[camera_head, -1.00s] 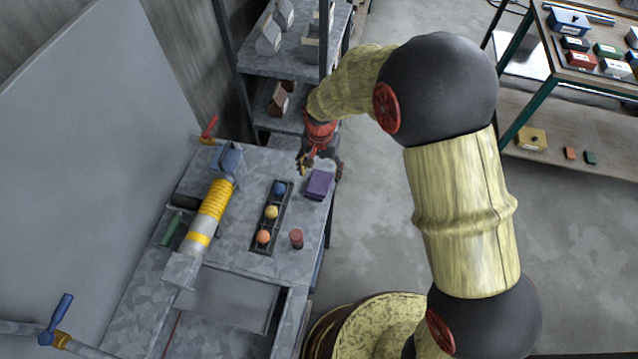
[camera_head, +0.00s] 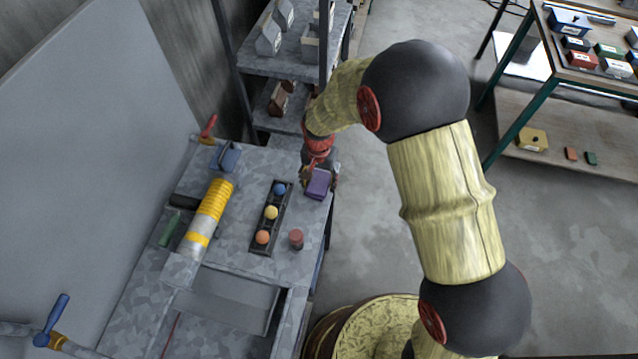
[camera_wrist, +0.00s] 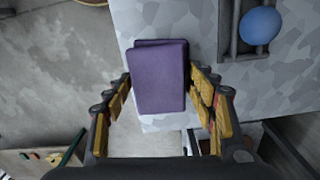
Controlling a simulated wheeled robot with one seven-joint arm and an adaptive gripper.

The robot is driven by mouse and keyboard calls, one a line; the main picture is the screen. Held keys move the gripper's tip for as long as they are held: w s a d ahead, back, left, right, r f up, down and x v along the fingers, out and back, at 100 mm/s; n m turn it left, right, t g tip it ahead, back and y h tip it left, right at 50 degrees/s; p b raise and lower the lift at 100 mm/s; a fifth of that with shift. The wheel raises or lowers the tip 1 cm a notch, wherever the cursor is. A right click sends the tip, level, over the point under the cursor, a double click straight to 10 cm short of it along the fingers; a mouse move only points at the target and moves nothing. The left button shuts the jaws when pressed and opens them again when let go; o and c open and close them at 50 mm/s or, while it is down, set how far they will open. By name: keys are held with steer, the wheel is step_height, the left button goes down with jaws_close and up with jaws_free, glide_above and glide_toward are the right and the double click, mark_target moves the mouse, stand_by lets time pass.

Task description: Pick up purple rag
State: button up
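The purple rag (camera_head: 318,184) is a folded flat block lying on the grey table near its right edge. In the wrist view the rag (camera_wrist: 158,78) fills the space between and ahead of the fingers. My gripper (camera_head: 318,172) is just over the rag in the head view and partly covers its far end. In the wrist view my gripper (camera_wrist: 160,98) is open, with yellow-padded fingers on both sides of the rag. The right finger looks close to the rag; whether it touches I cannot tell.
A black tray (camera_head: 259,236) with blue, yellow and orange balls lies left of the rag. A red cylinder (camera_head: 296,239) stands nearer on the table (camera_head: 240,262). A yellow-banded pipe (camera_head: 210,212) lies further left. Shelves (camera_head: 288,66) stand behind.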

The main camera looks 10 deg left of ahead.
mark_target(319, 182)
steer(key=c, duration=0.8)
steer(key=shift+r, duration=0.65)
step_height(319, 182, up, 2)
steer(key=shift+s+r+p, duration=0.1)
steer(key=shift+r+p, duration=0.05)
steer(key=shift+p, duration=0.25)
steer(key=s+d+r+p, duration=0.1)
steer(key=s+r, duration=0.8)
steer(key=s, duration=0.4)
steer(key=shift+s+d+r+p, duration=0.2)
steer(key=shift+s+d+p, duration=0.15)
steer(key=shift+d, duration=0.05)
